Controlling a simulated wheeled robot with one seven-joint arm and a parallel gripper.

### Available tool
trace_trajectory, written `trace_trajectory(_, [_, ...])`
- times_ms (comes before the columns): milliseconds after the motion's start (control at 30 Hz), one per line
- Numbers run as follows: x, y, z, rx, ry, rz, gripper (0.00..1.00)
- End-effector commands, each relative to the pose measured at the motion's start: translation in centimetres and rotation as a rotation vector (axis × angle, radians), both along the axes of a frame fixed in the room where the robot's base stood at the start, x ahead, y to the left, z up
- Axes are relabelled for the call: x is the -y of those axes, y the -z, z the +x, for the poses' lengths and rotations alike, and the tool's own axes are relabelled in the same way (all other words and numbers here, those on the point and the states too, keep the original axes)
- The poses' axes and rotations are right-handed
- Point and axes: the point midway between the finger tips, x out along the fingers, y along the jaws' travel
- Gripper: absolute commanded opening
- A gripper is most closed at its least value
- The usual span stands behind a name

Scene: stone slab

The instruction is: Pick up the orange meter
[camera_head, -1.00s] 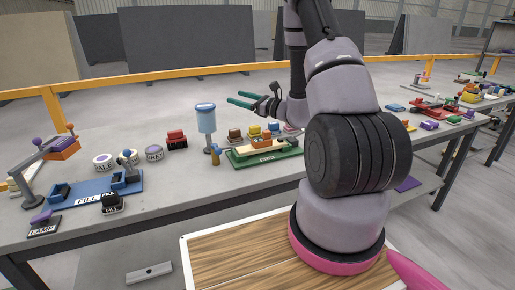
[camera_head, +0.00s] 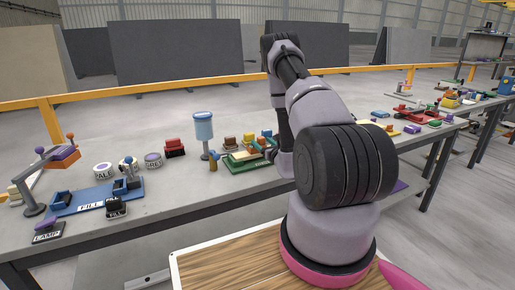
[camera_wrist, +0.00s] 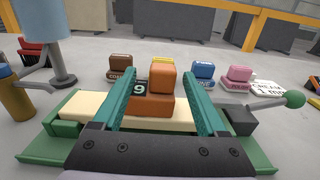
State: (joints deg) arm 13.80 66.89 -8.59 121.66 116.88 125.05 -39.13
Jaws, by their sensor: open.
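The orange meter is a stepped orange block (camera_wrist: 152,106) with a dark display reading 9, seated on a cream strip of a green-based station (camera_wrist: 60,103). In the wrist view my gripper (camera_wrist: 158,76) is open, with one teal finger on each side of the orange block. The block stands between the fingers, and I cannot tell whether either touches it. In the head view the green station (camera_head: 236,164) is partly hidden, and my gripper is small and crowded there by my arm.
Brown (camera_wrist: 121,66), blue (camera_wrist: 203,73) and pink (camera_wrist: 238,78) labelled blocks stand behind the station. A blue cylinder on a post (camera_wrist: 57,45) and an orange-brown cylinder (camera_wrist: 14,95) stand at left. A green-knobbed lever (camera_wrist: 293,99) is at right.

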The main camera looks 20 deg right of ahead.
Motion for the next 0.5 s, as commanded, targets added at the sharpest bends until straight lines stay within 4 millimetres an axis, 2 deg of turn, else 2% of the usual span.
trace_trajectory(300, [0.1, 0.1, 4.4, 0.003, -0.002, -0.002, 0.75])
trace_trajectory(500, [0.1, 0.1, 5.0, 0.0, -0.001, 0.0, 0.75])
